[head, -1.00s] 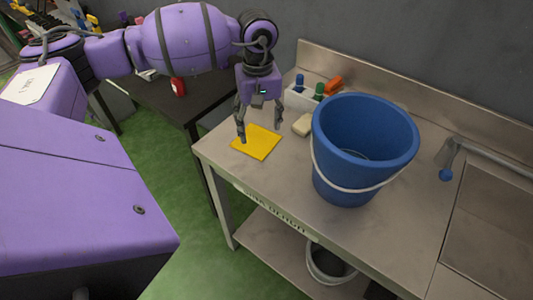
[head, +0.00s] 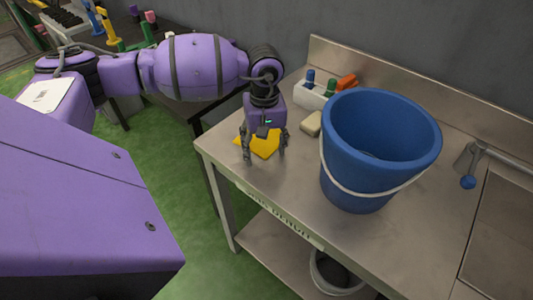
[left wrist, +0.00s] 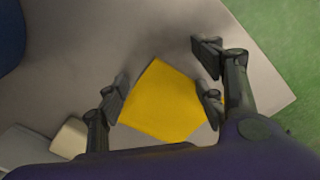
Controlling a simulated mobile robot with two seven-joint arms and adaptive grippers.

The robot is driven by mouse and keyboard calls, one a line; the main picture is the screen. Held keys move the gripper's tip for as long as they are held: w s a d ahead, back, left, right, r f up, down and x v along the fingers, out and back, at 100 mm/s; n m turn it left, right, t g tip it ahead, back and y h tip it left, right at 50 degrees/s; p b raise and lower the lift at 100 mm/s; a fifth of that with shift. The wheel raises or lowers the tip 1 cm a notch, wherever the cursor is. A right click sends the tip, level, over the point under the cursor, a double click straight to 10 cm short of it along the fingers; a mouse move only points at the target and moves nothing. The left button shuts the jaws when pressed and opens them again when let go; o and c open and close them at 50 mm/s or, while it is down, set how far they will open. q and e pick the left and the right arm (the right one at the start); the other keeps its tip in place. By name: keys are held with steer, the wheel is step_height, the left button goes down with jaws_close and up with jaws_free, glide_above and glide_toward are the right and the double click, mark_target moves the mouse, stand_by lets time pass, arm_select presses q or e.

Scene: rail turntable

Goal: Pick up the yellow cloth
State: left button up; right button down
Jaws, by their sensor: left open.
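The yellow cloth (head: 264,146) lies flat near the left corner of the steel worktop. It shows as a tilted square in the left wrist view (left wrist: 160,102). My left gripper (head: 265,157) points down above the cloth with its fingers spread, empty. In the left wrist view the open fingers (left wrist: 162,90) sit on either side of the cloth, overlapping its right edge in the picture. I cannot tell whether the fingertips touch the worktop. In the head view the gripper hides part of the cloth. My right gripper is not in view.
A large blue bucket (head: 362,185) stands on the worktop (head: 300,195) to the right. A pale block (head: 311,123) and a white caddy (head: 300,99) with bottles sit behind the cloth. A sink tap (head: 470,160) is at the far right. The front edge is close.

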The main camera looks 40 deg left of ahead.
arm_select(q)
steer(key=shift+r, duration=0.1)
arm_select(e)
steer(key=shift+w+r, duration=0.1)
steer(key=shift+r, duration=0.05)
arm_select(q)
steer(key=shift+f, duration=0.2)
steer(key=shift+s+d+f, duration=0.1)
steer(key=shift+s+f, duration=0.05)
jaws_close()
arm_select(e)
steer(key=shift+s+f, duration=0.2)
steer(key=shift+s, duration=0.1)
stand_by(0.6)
